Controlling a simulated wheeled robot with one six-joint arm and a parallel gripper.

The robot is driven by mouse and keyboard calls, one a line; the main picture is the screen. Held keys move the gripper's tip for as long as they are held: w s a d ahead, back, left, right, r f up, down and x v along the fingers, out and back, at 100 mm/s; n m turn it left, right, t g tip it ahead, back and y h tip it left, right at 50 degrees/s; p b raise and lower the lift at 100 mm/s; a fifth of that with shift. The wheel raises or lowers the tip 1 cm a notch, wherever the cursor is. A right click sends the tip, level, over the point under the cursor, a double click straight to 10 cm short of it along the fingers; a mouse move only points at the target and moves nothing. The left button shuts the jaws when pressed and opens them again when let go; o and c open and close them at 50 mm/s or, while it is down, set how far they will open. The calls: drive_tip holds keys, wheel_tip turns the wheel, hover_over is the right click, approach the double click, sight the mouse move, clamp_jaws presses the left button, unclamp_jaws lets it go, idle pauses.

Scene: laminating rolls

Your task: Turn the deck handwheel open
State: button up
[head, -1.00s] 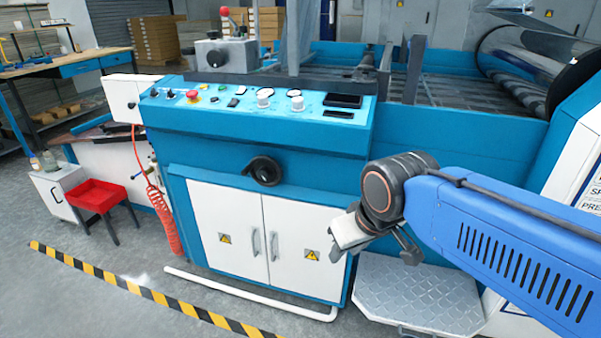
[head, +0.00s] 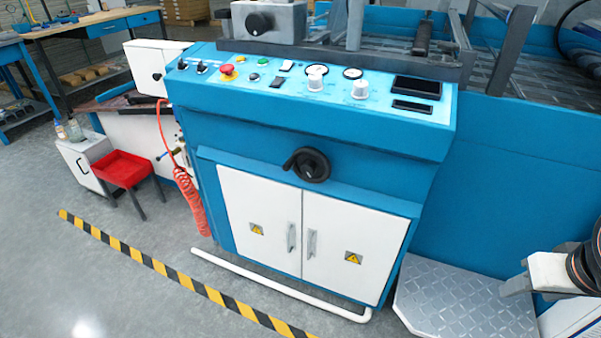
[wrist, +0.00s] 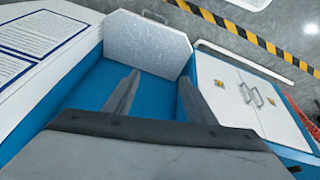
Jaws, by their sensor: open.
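A black handwheel (head: 311,165) with a small side grip is on the blue front face of the machine, below the control panel and above the white doors. The side grip points left. My gripper (wrist: 160,77) is open and empty, its two fingers spread in the wrist view. In the head view it is only partly in frame at the right edge, right of the handwheel, lower than it and well apart. The handwheel does not show in the wrist view.
White cabinet doors (head: 258,225) sit under the handwheel. A metal step plate (head: 465,305) lies at the right, a white floor rail (head: 280,288) in front. The control panel (head: 340,90) juts out above. A red stool (head: 122,170) stands left. Floor beyond the striped tape (head: 180,278) is clear.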

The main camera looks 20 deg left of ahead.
sight(307, 172)
drive_tip(key=w+a+n+t+h, duration=0.4)
drive_tip(key=w+a+n+t, duration=0.1)
drive_tip(key=w+a+n, duration=0.85)
drive_tip(key=s+a+n+t+y, duration=0.2)
drive_tip(key=s+a+n+y, duration=0.15)
drive_tip(key=a, duration=0.65)
drive_tip(key=s+a+r+n+t+y, duration=0.1)
drive_tip(key=s+a+n+t+y, duration=0.3)
drive_tip(key=a, duration=0.7)
drive_tip(key=s+a+n+y, duration=0.15)
drive_tip(key=a+n, duration=0.35)
drive_tip(key=a, duration=0.5)
drive_tip(key=shift+h, duration=0.3)
drive_tip(key=x, duration=1.7)
drive_tip(key=shift+a, duration=0.15)
drive_tip(key=c, duration=1)
